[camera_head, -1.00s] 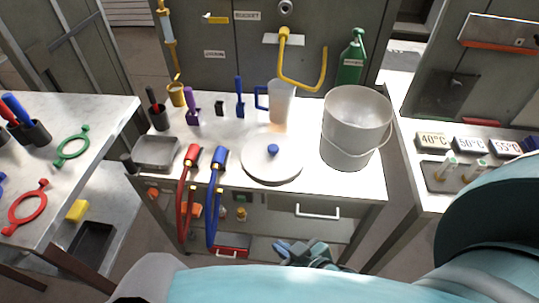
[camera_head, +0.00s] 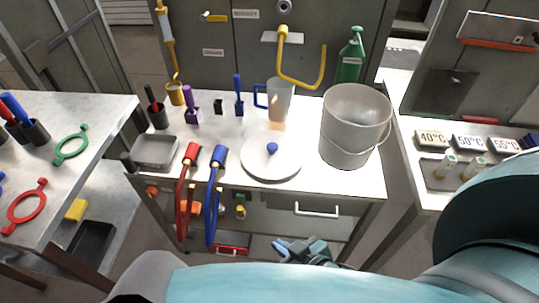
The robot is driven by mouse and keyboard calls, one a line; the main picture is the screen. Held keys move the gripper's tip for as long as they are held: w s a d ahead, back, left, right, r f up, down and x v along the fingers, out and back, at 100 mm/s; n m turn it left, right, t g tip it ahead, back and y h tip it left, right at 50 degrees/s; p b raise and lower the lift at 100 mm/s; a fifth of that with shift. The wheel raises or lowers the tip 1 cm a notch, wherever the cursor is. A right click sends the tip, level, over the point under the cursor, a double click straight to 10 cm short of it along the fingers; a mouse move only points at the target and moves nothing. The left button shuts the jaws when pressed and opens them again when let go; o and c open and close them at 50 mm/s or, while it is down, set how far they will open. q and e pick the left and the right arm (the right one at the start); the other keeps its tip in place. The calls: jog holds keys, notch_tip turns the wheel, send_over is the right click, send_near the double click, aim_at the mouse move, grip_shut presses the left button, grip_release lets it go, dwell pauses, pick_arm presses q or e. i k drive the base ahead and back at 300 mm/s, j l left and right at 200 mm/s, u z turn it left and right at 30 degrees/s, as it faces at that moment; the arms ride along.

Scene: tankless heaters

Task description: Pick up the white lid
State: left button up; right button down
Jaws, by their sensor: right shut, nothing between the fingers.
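The white lid (camera_head: 257,165) is a flat round disc with a blue knob (camera_head: 272,148) at its middle. It lies on the white bench top (camera_head: 300,184), near the front edge. My right gripper (camera_head: 284,246) is low in front of the bench, below the level of the lid and well apart from it. It is shut and empty, partly hidden by my own body. My left gripper does not show.
A grey bucket (camera_head: 352,125) stands right of the lid, and a clear jug (camera_head: 281,100) stands behind it. Red (camera_head: 184,190) and blue (camera_head: 215,190) hoses hang over the front edge to its left. A metal tray (camera_head: 155,151) sits farther left.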

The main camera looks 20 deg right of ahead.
aim_at(270, 156)
jog(key=i+j+z, duration=0.1)
jog(key=z, duration=0.9)
